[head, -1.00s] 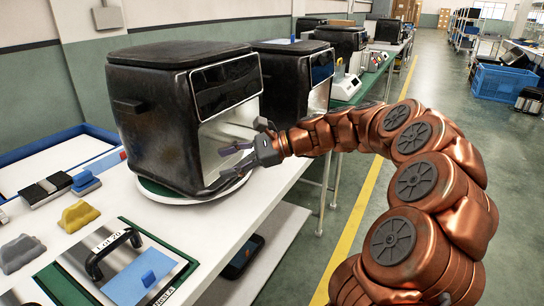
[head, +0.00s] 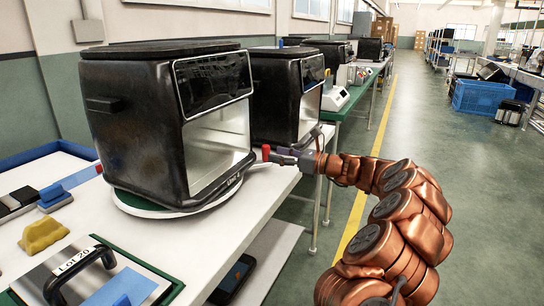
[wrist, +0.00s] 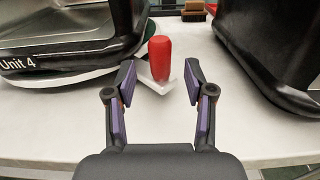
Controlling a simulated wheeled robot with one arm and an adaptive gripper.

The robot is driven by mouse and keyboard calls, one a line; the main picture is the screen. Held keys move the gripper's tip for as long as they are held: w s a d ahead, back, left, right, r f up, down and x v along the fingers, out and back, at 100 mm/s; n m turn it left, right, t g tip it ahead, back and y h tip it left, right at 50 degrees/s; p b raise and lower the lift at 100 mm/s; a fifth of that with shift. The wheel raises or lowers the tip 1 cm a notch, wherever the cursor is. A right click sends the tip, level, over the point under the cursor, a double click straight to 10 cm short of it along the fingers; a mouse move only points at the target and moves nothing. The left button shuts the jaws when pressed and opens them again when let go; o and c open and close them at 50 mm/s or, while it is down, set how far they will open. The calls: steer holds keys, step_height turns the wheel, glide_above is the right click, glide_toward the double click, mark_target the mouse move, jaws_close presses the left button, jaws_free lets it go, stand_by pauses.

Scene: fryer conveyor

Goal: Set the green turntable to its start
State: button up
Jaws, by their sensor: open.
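The green turntable (head: 133,201) is a round plate with a white rim, on the white bench beneath a black fryer (head: 130,120) with an open front. Its edge also shows at the left of the wrist view (wrist: 100,83), below the "Unit 4" label. A red upright grip (wrist: 159,57) on a pale flat piece stands just right of the turntable; whether they join is unclear. My gripper (wrist: 160,78) is open and empty, its fingertips just short of the red grip and either side of its line. In the head view my gripper (head: 275,157) is right of the fryer.
A second black fryer (head: 278,95) stands close behind and also fills the wrist view's right side. At the front left lie a yellow block (head: 44,234), a blue block (head: 54,196) and a "Lot 20" plate with a black handle (head: 85,272). The aisle at right is clear.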

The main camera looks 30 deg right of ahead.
steer(key=shift+x, duration=1.4)
jaws_close()
